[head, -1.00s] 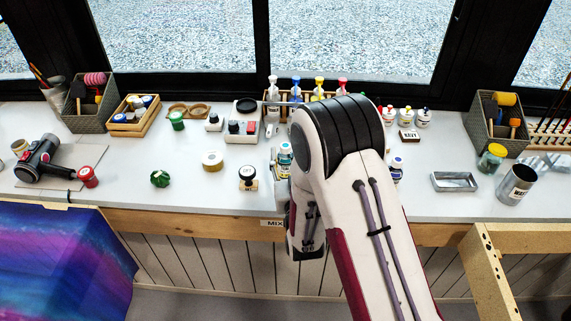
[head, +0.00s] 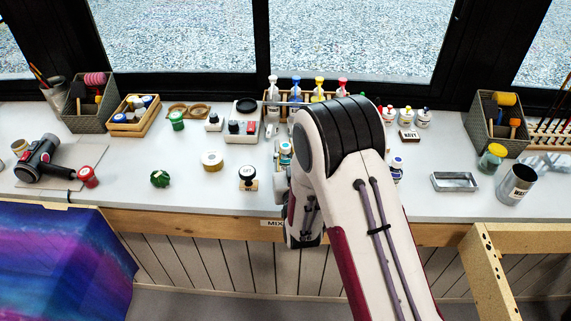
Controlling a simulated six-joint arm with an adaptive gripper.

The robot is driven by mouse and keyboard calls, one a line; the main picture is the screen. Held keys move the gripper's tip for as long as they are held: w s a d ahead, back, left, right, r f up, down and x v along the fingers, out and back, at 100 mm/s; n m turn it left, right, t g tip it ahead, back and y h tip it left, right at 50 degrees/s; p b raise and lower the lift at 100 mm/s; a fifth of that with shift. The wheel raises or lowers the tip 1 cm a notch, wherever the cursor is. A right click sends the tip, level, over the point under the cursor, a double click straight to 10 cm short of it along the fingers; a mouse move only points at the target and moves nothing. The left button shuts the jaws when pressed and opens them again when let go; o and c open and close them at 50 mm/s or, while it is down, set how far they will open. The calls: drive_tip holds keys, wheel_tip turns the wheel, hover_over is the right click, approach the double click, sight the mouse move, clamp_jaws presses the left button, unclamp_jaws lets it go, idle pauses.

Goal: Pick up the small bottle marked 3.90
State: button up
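A small bottle with a white and blue label (head: 285,152) stands at the left edge of my arm, partly covered by it. The marking 3.90 cannot be read on any bottle at this size. My arm reaches over the front edge of the white worktop and hides the area between these two bottles. My gripper's fingers are hidden behind the arm, so what they touch does not show.
A rack of pump bottles (head: 295,88) stands at the back. A black-handled stamp (head: 248,177), a tape roll (head: 212,160) and a scale (head: 243,125) are left of my arm. A metal tray (head: 454,182) and a metal can (head: 516,183) are right.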

clamp_jaws()
drive_tip(key=shift+r, duration=0.1)
drive_tip(key=shift+r, duration=4.9)
